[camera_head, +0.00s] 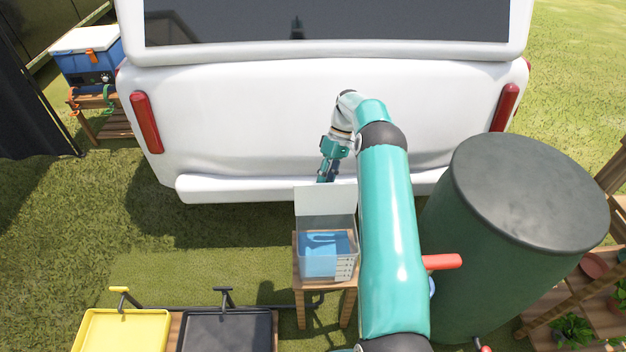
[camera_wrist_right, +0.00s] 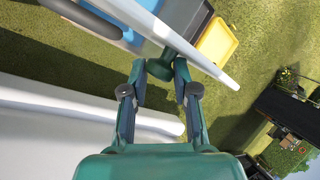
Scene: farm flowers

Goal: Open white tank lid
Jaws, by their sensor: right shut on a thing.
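The tank (camera_head: 322,268) is a clear box with blue contents on a small wooden stand, in the lower middle of the head view. Its white lid (camera_head: 325,202) stands raised, roughly upright, along the tank's far edge. My right gripper (camera_head: 325,174) is behind the lid, between it and the white vehicle. In the right wrist view the lid (camera_wrist_right: 205,58) shows as a white strip across the top. There my right gripper (camera_wrist_right: 160,70) is shut on a dark green handle-like piece at the lid. Its exact contact is partly hidden. My left gripper is not in view.
A white vehicle (camera_head: 320,110) with a bumper stands just behind the gripper. A large dark green barrel (camera_head: 500,260) is to the right. Yellow (camera_head: 120,330) and black (camera_head: 225,330) trays are at the lower left. A blue cooler (camera_head: 85,60) is at the far left.

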